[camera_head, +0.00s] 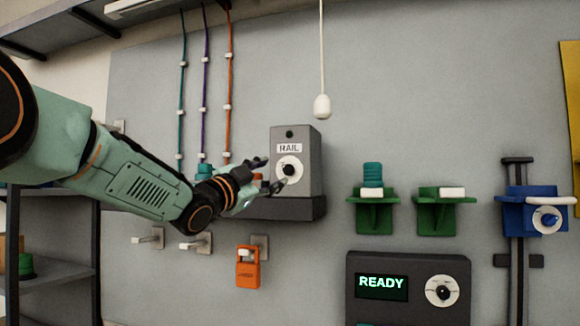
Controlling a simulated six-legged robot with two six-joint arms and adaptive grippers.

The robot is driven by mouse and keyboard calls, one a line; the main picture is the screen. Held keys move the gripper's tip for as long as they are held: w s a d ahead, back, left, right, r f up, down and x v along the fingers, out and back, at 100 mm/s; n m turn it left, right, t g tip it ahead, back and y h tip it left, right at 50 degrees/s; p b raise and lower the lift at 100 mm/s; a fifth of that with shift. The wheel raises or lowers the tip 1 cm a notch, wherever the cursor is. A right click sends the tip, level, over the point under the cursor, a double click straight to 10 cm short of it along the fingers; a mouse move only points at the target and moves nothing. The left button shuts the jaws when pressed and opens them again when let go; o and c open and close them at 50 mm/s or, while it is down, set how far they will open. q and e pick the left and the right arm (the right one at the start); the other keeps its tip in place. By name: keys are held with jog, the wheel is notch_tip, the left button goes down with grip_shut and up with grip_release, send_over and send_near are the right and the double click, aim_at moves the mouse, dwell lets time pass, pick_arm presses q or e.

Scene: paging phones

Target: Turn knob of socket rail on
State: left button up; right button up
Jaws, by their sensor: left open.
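The socket rail's grey box (307,165) is labelled RAIL and stands on a dark shelf against the wall panel. Its front carries a white round dial with a small black knob (289,170), and a dark round spot sits above the label. My left arm comes in from the left. My left gripper (268,174) is open, its fingertips just left of the knob and close to the dial's edge. I cannot tell whether a fingertip touches the dial. My right gripper is not in view.
An orange padlock-like piece (248,268) hangs below on a hook. Two green brackets (375,212) and a blue clamp (537,212) are to the right. A dark box reading READY (408,290) stands lower right. A white pull cord (322,106) hangs above the rail box.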

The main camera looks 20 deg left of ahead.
aim_at(285, 170)
pick_arm(q)
jog(key=w, duration=0.2)
jog(key=w+p, duration=0.1)
jog(key=shift+w+a+r, duration=0.1)
jog(key=shift+w+r, duration=0.1)
jog(key=shift+w, duration=0.15)
jog(key=x, duration=0.1)
jog(key=p+x, duration=0.1)
jog(key=x, duration=0.1)
jog(key=shift+w+d, duration=0.1)
jog(key=shift+d, duration=0.3)
jog(key=shift+d+r+p, duration=0.15)
jog(key=shift+d+p, duration=0.1)
jog(key=shift+p, duration=0.1)
jog(key=shift+r, duration=0.15)
jog(key=shift+a, duration=0.35)
jog(key=shift+w+f, duration=0.3)
jog(key=shift+w, duration=0.05)
jog(key=shift+c, duration=0.3)
jog(key=shift+s+d+r, duration=0.2)
jog(key=shift+s+d, duration=0.05)
jog(key=shift+d, duration=0.05)
jog(key=c, duration=0.4)
jog(key=shift+f, duration=0.1)
grip_shut()
